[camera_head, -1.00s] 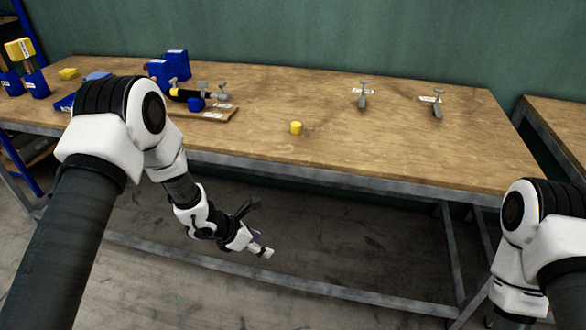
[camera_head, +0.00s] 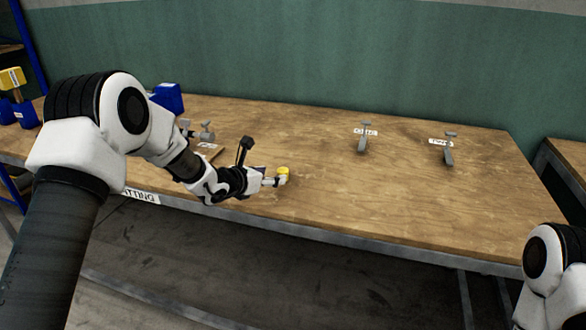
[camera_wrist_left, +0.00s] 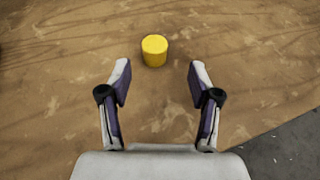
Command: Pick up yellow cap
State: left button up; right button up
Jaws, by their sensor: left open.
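The yellow cap (camera_head: 284,170) is a small cylinder standing upright on the wooden table. In the left wrist view the cap (camera_wrist_left: 154,50) stands just beyond the fingertips, roughly centred between them. My left gripper (camera_head: 277,181) is open and empty near the table's front edge, close to the cap; its fingers also show in the left wrist view (camera_wrist_left: 158,72). In the head view the fingertips overlap the lower part of the cap. My right arm shows at the lower right, but its gripper is out of view.
Two grey clamp-like tools (camera_head: 363,138) (camera_head: 448,150) with white labels stand at the back right of the table (camera_head: 400,200). The table around the cap is clear.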

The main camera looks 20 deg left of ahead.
aim_at(279, 173)
pick_arm(q)
jog(key=shift+p+x, duration=0.3)
jog(key=shift+x, duration=0.45)
jog(key=x, duration=0.3)
jog(key=p+x, duration=0.1)
jog(key=x, duration=0.1)
jog(key=shift+a+f, duration=0.2)
jog(key=shift+a, duration=0.15)
jog(key=shift+s+r, duration=0.1)
jog(key=shift+r, duration=0.05)
jog(key=shift+c, duration=0.3)
jog(key=c, duration=0.8)
